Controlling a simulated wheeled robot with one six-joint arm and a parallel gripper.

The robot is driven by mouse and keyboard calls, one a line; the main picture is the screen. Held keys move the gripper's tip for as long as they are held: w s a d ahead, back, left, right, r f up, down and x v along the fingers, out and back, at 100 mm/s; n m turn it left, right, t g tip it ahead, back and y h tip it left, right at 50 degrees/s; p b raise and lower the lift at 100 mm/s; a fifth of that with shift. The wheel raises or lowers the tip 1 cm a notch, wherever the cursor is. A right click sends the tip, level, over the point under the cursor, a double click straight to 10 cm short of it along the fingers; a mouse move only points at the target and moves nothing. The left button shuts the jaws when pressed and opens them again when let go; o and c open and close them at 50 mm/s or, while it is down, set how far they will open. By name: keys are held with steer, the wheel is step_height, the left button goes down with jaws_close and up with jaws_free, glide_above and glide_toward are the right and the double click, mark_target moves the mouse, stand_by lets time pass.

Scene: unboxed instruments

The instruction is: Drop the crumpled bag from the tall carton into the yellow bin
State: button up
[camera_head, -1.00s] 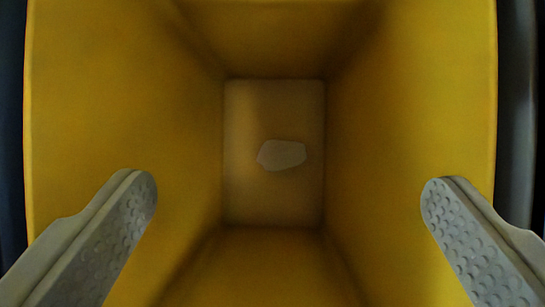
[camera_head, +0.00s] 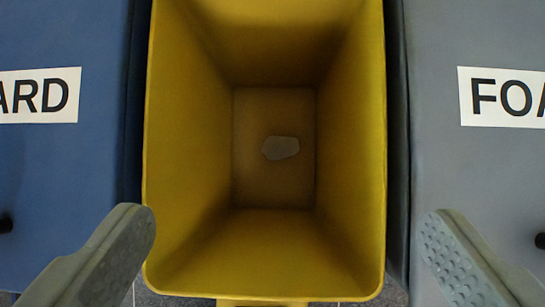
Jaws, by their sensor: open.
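The yellow bin (camera_head: 163,190) stands open below my gripper, and I look straight down into it. A small pale, flattened, irregular piece (camera_head: 281,148) lies on the bin's floor, apart from the walls; it looks like the crumpled bag. My gripper (camera_head: 288,225) is open and empty, with its two grey fingers wide apart at the lower left and lower right, above the bin's rim level. The tall carton is not in view.
A blue bin (camera_head: 60,170) with a label ending in "ARD" stands close on the left. A grey bin (camera_head: 460,175) labelled "FOA…" stands close on the right. A strip of dark floor (camera_head: 210,302) shows in front of the yellow bin.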

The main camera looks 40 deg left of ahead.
steer(key=shift+v, duration=2.45)
steer(key=shift+r, duration=0.15)
